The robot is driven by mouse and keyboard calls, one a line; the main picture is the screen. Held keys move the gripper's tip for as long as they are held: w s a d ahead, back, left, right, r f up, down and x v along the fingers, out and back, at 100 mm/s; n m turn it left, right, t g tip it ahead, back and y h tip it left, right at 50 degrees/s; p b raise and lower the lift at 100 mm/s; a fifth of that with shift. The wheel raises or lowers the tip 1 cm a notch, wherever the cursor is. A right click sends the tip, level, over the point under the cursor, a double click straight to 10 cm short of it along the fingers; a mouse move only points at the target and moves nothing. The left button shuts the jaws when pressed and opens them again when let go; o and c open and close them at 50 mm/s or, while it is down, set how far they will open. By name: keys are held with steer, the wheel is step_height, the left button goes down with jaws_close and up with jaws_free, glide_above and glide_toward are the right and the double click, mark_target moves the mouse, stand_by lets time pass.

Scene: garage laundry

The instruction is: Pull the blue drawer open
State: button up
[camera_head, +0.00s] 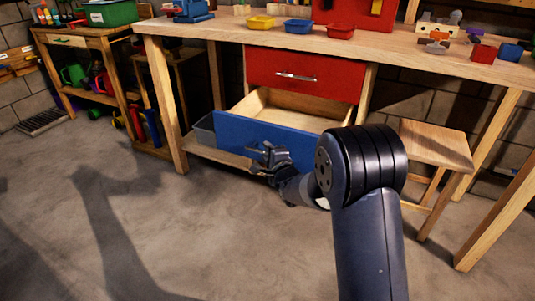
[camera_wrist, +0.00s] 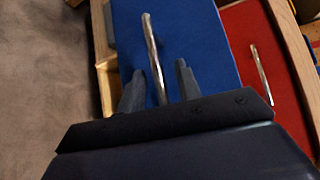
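The blue drawer (camera_head: 235,132) is pulled out below the workbench top, and its pale wooden inside shows empty in the head view. Its blue front also shows in the wrist view (camera_wrist: 205,45), with a silver bar handle (camera_wrist: 151,45). My gripper (camera_head: 262,155) is at the drawer front in the head view. In the wrist view my gripper's two fingers (camera_wrist: 159,85) stand on either side of the handle, with gaps visible between fingers and bar. The gripper looks open around the handle.
The red drawer (camera_head: 300,75) above is closed. A wooden stool (camera_head: 436,145) stands to the right, under the workbench (camera_head: 230,30). A grey bin (camera_head: 204,130) sits on the lower shelf left of the drawer. The concrete floor (camera_head: 130,220) in front is clear.

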steer(key=p+v, duration=0.2)
steer(key=v, duration=0.8)
steer(key=shift+s+p, duration=0.3)
steer(key=shift+s, duration=0.1)
steer(key=shift+d+r, duration=0.1)
steer(key=shift+d, duration=0.05)
steer(key=b+x, duration=0.2)
steer(key=x, duration=0.9)
steer(key=shift+b, duration=0.3)
steer(key=shift+d, duration=0.1)
